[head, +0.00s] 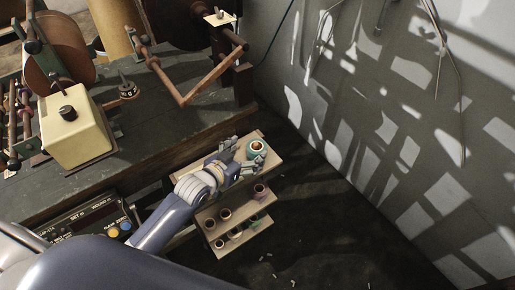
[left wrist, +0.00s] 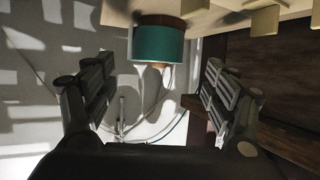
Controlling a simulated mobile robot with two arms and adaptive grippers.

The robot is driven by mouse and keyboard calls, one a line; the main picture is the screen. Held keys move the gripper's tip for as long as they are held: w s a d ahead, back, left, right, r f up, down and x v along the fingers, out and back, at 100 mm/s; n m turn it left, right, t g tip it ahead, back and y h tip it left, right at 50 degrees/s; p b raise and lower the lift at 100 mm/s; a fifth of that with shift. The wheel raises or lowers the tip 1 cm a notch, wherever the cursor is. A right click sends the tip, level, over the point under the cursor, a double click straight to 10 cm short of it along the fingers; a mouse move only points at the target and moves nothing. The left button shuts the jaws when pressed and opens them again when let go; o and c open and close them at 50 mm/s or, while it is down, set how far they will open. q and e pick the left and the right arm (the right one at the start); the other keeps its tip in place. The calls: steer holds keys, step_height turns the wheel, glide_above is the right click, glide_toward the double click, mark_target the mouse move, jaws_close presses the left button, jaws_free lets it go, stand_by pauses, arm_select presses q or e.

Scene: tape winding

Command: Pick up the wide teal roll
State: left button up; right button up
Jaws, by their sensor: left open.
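The wide teal roll (head: 256,149) stands on the top tier of a small stepped wooden rack (head: 190,172). It has a brown core. In the left wrist view the teal roll (left wrist: 158,44) is at the top middle, beyond the fingertips. My left gripper (head: 246,155) is open beside the roll, its fingers pointing toward it. In the left wrist view the open fingers (left wrist: 158,68) stand left and right with nothing held between them. I cannot tell if a finger touches the roll. My right gripper is not in view.
Several smaller rolls (head: 235,234) sit on the rack's lower tiers. A dark workbench (head: 150,150) with a winding machine and a cream box (head: 74,132) stands at the left. A grey wall (head: 400,110) rises at the right. The floor beside the rack looks mostly clear.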

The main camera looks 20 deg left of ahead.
mark_target(255, 148)
arm_select(q)
steer(key=shift+w+d+f, duration=0.1)
steer(key=shift+w+d, duration=0.05)
steer(key=shift+w, duration=0.15)
steer(key=shift+w+d+f, duration=0.15)
steer(key=shift+w, duration=0.1)
steer(key=x, duration=0.4)
steer(key=shift+d+f, duration=0.15)
steer(key=shift+f, duration=0.15)
steer(key=shift+w, duration=0.1)
steer(key=c, duration=1.2)
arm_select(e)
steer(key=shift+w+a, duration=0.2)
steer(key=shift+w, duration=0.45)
